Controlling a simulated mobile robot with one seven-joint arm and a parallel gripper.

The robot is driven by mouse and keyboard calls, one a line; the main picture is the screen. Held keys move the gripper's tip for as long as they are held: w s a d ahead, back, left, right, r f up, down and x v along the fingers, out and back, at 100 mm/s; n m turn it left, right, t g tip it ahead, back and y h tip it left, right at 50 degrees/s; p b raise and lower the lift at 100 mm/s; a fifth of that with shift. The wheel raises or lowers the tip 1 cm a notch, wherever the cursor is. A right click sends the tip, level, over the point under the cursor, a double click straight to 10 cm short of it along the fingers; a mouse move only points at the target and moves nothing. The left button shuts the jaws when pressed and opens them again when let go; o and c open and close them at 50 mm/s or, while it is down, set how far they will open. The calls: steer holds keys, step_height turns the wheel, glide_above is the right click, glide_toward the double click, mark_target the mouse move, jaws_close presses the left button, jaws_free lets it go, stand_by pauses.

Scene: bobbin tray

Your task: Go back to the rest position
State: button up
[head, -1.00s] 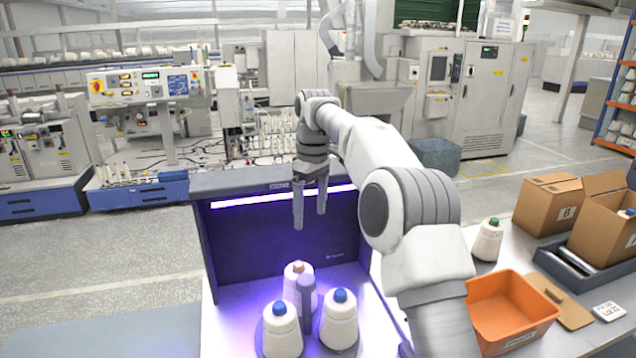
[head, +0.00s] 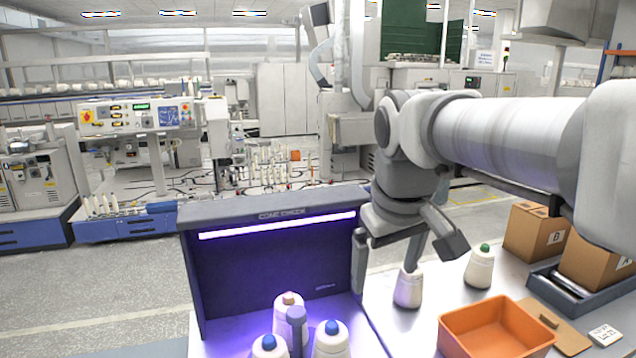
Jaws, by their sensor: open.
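My gripper (head: 408,262) hangs open and empty above the table, to the right of the lit inspection booth. Its fingers are spread wide and point down. A white bobbin (head: 408,288) stands upright below and between the fingers as seen here; its top is partly covered, and I see no contact. A green-topped bobbin (head: 480,268) stands upright to its right. In the booth stand a bobbin with a tan top (head: 289,318) and two with blue tops, one at left (head: 268,348) and one at right (head: 331,342), around a grey post (head: 296,330).
The dark booth (head: 262,270) has an upright back panel beside my gripper. An orange bin (head: 496,330) sits at the front right. Cardboard boxes (head: 537,232) and a dark tray (head: 570,290) stand farther right.

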steer(key=s+d+f+m+t, duration=0.1)
steer(key=s+d+f+m, duration=0.1)
steer(key=s+f, duration=0.2)
steer(key=s+d+f+m+t, duration=0.1)
steer(key=s+f, duration=0.3)
steer(key=s, duration=0.5)
steer(key=shift+d+m, duration=0.6)
steer(key=shift+d, duration=0.1)
